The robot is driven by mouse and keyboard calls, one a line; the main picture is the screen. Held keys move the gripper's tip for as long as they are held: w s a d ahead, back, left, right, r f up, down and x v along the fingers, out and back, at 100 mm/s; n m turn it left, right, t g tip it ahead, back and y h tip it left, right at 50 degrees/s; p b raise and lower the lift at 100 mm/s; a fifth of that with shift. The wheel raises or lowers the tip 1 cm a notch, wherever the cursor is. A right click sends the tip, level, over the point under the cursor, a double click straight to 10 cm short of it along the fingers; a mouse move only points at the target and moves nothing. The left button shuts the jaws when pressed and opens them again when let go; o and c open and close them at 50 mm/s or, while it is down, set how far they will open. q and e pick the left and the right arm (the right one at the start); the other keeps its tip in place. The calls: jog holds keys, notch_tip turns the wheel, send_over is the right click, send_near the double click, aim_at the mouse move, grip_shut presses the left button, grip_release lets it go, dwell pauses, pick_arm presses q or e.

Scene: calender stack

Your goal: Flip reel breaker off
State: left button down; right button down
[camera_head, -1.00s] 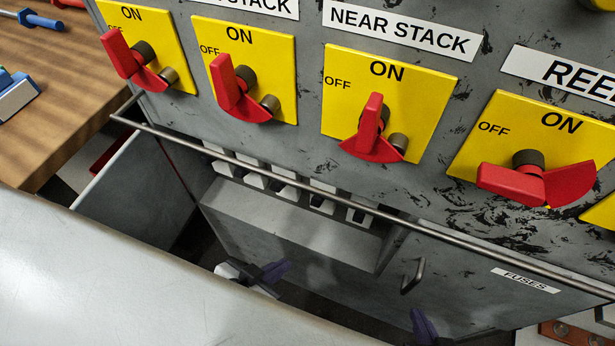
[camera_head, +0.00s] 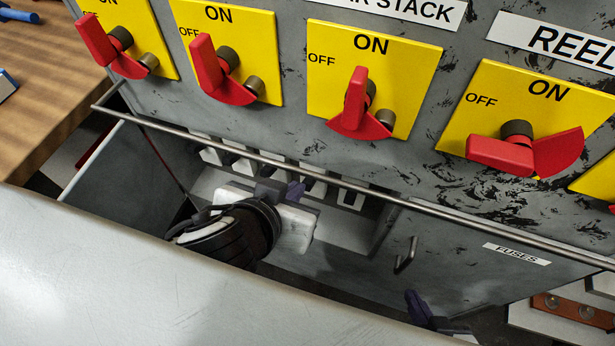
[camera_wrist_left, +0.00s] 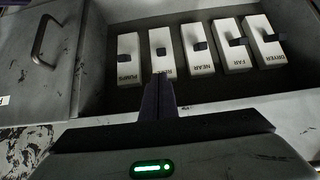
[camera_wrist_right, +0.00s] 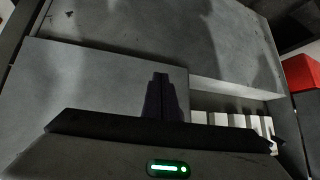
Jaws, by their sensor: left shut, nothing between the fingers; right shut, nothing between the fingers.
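The reel breaker (camera_wrist_left: 164,50) is a white block with a dark toggle, second from the left in the left wrist view. Its label is mostly hidden behind my fingers. In the head view, the breaker (camera_head: 315,187) is close to my left fingertips. My left gripper (camera_head: 296,188) is shut and empty. Its fingertips (camera_wrist_left: 160,78) overlap the breaker's label end, with the toggle just beyond; I cannot tell whether they touch. My right gripper (camera_head: 414,300) is shut and empty, low beside the fuse panel. Its fingers also show in the right wrist view (camera_wrist_right: 160,80).
The pumps breaker (camera_wrist_left: 129,60) and near breaker (camera_wrist_left: 198,50) flank the reel breaker; far (camera_wrist_left: 230,46) and dryer (camera_wrist_left: 265,42) follow. A metal rail (camera_head: 300,170) crosses above the recess. Red rotary handles (camera_head: 500,153) are on the panel above. A cabinet handle (camera_head: 405,255) sticks out nearby.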

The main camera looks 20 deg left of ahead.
aim_at(308, 188)
dwell(0.3)
pick_arm(q)
jog(key=b+x, duration=0.3)
jog(key=x, duration=0.6)
jog(key=shift+w+a+f, duration=0.1)
jog(key=shift+f, duration=0.05)
jog(key=shift+w+f+b, duration=0.25)
jog(key=shift+b, duration=0.05)
